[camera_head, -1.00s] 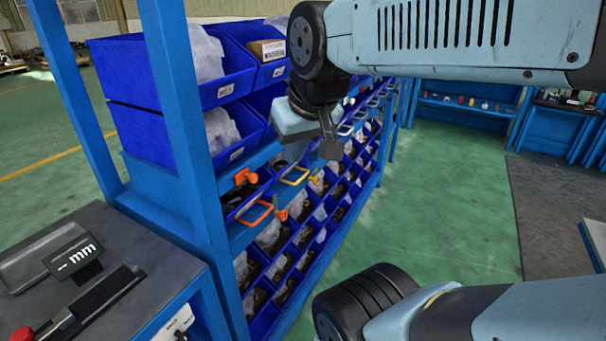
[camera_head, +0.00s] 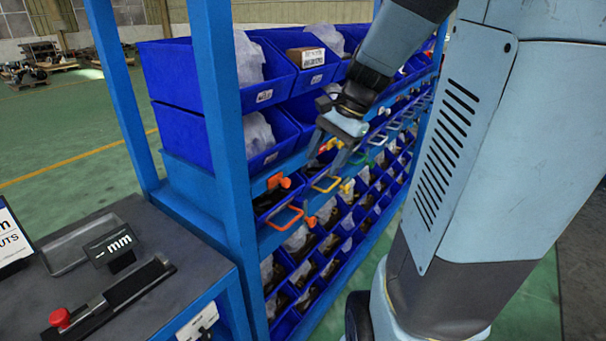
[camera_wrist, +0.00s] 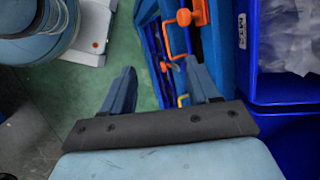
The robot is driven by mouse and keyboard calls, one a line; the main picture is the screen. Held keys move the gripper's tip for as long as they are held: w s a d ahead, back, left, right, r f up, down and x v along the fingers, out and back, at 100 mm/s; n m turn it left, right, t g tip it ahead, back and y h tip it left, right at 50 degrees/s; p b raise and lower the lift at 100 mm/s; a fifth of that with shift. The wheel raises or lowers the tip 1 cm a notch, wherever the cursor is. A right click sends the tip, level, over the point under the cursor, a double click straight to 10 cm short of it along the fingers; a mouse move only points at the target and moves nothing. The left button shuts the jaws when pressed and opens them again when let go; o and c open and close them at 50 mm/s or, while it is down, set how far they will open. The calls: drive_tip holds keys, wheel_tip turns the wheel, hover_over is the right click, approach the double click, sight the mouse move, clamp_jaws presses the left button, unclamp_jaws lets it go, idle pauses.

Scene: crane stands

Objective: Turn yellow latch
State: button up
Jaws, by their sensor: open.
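A yellow loop handle (camera_head: 327,184) sits on the front of the blue rack in the head view, with a small yellow latch (camera_head: 346,187) at its right. My gripper (camera_head: 323,160) is open and empty, just above the yellow handle and close to the rack front. In the wrist view my gripper (camera_wrist: 160,66) shows two spread fingers with nothing between them. A small yellow piece (camera_wrist: 182,100) shows beside the right finger; I cannot tell whether it is the handle or the latch. Whether a finger touches anything is unclear.
An orange handle (camera_head: 281,217) and orange latch (camera_head: 278,181) are left of the yellow ones. Blue bins (camera_head: 190,140) fill the upper rack. A rack post (camera_head: 222,150) and a grey workbench (camera_head: 140,270) stand at the left.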

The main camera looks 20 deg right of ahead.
drive_tip(key=w+d+f+m+y, duration=0.3)
drive_tip(key=w+d+f+m, duration=0.1)
drive_tip(key=w+d+m, duration=0.15)
drive_tip(key=m+t+y, duration=0.3)
drive_tip(key=m+t, duration=0.6)
drive_tip(key=m, duration=0.9)
approach(349, 190)
drive_tip(key=x, duration=1)
drive_tip(key=shift+a+r, duration=0.1)
drive_tip(key=shift+a, duration=0.1)
drive_tip(key=c, duration=1)
